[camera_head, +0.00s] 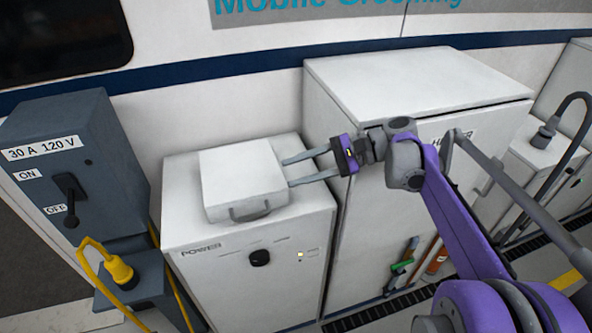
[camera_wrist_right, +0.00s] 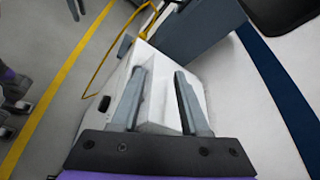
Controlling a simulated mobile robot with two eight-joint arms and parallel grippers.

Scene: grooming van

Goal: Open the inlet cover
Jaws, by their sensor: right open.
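The inlet cover (camera_head: 243,175) is a white, boxy lid on top of the white power cabinet (camera_head: 245,270). It lies down flat and looks shut. A grey handle (camera_head: 250,211) is on its front edge. My right gripper (camera_head: 287,173) is open and empty, with its two grey fingers pointing left at the cover's right side. The fingertips are close to that side; whether they touch it I cannot tell. In the right wrist view the white cover (camera_wrist_right: 165,110) shows between and beyond the spread fingers (camera_wrist_right: 161,73). My left gripper is not seen.
A grey switch box (camera_head: 75,150) with a lever and a yellow plug (camera_head: 120,270) stands left of the cabinet. A taller white cabinet (camera_head: 415,85) stands to the right, behind my right arm. The van wall is close behind. Yellow cable hangs at the left.

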